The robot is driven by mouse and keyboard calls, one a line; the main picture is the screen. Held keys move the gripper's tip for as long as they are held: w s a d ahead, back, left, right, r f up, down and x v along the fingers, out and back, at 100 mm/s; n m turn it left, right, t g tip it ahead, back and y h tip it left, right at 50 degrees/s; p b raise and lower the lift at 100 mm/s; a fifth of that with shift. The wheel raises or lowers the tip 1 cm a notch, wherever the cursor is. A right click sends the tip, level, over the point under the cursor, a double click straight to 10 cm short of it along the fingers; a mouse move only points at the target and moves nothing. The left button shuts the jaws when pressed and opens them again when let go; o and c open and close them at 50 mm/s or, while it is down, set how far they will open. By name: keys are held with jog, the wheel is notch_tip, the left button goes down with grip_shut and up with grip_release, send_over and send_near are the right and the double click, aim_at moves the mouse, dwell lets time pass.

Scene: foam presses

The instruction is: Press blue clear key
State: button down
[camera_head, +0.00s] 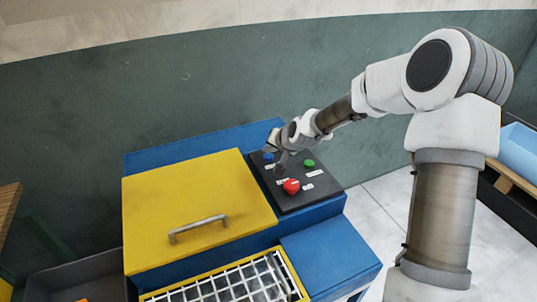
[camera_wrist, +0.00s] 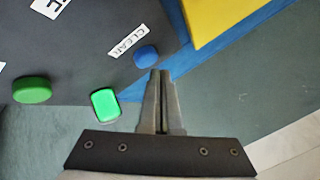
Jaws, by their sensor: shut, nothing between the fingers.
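The blue clear key (camera_wrist: 146,55) is a round blue button beside a white CLEAR label (camera_wrist: 128,41) on the dark control panel (camera_wrist: 95,50). In the head view the blue key (camera_head: 268,157) shows at the panel's far left, close to my gripper. My gripper (camera_wrist: 160,72) is shut and empty, with its fingertips pointing at the panel just beside the blue key in the wrist view. I cannot tell whether the tips touch anything. The head view shows my gripper (camera_head: 279,168) over the panel, partly hidden by the wrist.
A green button (camera_head: 309,163) and a red button (camera_head: 291,186) sit on the same panel. A bright green square (camera_wrist: 105,103) is near my fingers. The yellow lid (camera_head: 195,205) with a handle lies left of the panel. A white grid (camera_head: 225,287) is in front.

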aim_at(270, 158)
jog(key=shift+r, duration=0.15)
jog(key=shift+r+p, duration=1.4)
jog(key=shift+r, duration=1.05)
jog(key=s+d+r+n+g+h, duration=0.15)
jog(key=s+d+r, duration=0.35)
jog(key=s, duration=0.5)
jog(key=s+d+r+n+g+h, duration=0.1)
jog(key=s+d+r+n+h, duration=0.15)
jog(key=s+r, duration=0.55)
jog(key=s+d+r, duration=0.1)
jog(key=s+d, duration=0.1)
jog(key=s, duration=0.8)
jog(key=s+d+r, duration=0.2)
jog(key=s+d, duration=0.1)
jog(key=s, duration=0.7)
jog(key=shift+r+m, duration=0.15)
jog(key=shift+m, duration=0.15)
jog(key=shift+w, duration=0.1)
